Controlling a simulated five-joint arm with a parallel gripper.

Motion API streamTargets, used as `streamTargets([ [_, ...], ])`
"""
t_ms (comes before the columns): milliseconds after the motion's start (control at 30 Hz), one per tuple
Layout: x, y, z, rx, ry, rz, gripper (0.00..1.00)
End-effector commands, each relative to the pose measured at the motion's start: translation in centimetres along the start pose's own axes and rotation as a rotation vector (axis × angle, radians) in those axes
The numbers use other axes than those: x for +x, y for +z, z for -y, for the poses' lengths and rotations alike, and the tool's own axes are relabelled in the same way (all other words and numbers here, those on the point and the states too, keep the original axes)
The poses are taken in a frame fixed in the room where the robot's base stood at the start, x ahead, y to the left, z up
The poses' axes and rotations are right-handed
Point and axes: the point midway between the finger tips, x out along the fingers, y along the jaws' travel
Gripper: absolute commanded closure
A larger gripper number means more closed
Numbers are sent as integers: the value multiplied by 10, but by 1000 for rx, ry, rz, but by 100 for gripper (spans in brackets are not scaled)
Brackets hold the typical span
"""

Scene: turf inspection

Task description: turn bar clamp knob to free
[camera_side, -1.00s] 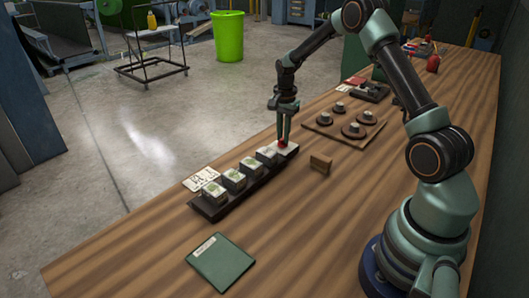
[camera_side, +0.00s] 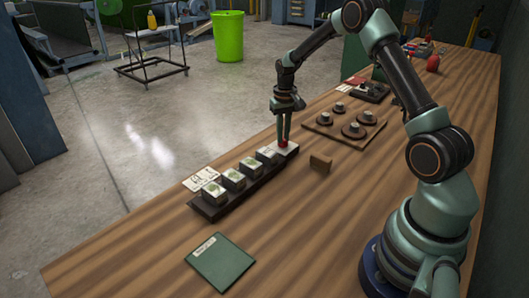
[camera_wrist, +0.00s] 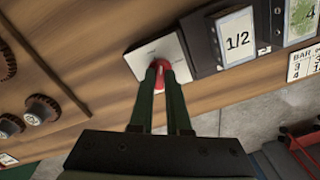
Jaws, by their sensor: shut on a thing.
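The red knob (camera_side: 283,143) sits on a pale plate (camera_side: 290,149) at the far end of the dark rail of blocks. In the wrist view the red knob (camera_wrist: 161,68) is between my fingertips, partly hidden by them, on the pale plate (camera_wrist: 142,68). Small markings on the plate are too small to read. My gripper (camera_side: 283,140) points down from above and is shut on the knob; it also shows in the wrist view (camera_wrist: 162,70).
The dark rail (camera_side: 215,211) bears several pale-topped blocks; one label in the wrist view reads 1/2 (camera_wrist: 238,40). A green booklet (camera_side: 220,262) lies in front.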

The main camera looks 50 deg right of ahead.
Motion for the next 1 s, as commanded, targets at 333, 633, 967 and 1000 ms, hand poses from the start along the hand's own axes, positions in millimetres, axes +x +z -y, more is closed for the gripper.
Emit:
streamTargets([
  [333,-2,-1,0,-298,0,-1,100],
  [633,-3,-1,0,-462,0,-2,100],
  [967,-3,-1,0,-525,0,-2,100],
  [1000,-3,-1,0,-526,0,-2,100],
])
